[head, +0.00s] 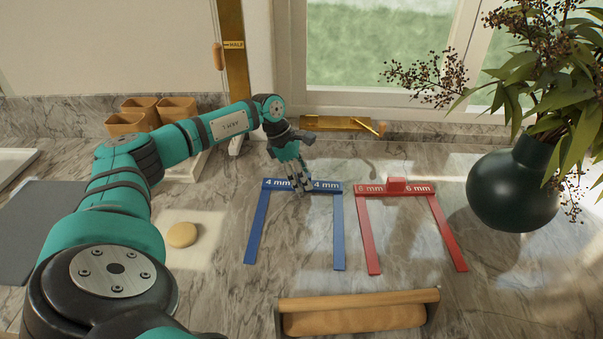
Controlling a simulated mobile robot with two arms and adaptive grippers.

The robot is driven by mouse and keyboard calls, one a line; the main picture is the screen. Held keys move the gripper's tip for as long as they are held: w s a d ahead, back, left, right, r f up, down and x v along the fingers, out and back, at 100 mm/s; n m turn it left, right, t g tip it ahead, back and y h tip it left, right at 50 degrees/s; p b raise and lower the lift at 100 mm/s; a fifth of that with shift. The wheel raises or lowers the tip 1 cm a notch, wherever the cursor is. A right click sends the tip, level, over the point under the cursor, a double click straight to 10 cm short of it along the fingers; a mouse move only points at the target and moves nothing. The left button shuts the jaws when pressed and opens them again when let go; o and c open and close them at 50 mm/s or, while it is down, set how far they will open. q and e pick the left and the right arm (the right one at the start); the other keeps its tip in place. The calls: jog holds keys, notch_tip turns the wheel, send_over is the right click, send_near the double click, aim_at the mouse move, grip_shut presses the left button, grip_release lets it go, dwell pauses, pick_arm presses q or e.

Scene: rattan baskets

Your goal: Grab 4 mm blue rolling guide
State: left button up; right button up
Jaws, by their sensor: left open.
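The blue 4 mm rolling guide (339,231) lies flat on the marble counter, a U-shaped frame with its labelled crossbar at the back and two legs toward me. My left gripper (303,190) is open, pointing down over the middle of that crossbar. Its fingers hide the crossbar's centre, and I cannot tell whether they touch it. My right gripper is not in view.
A red 6 mm guide (447,233) lies just right of the blue one. A wooden-handled roll (356,314) is in front. A dough ball (182,235) is left, a dark vase (512,187) right. A brass piece (338,123) lies near the window.

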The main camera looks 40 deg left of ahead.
pick_arm(q)
grip_shut()
dwell(0.3)
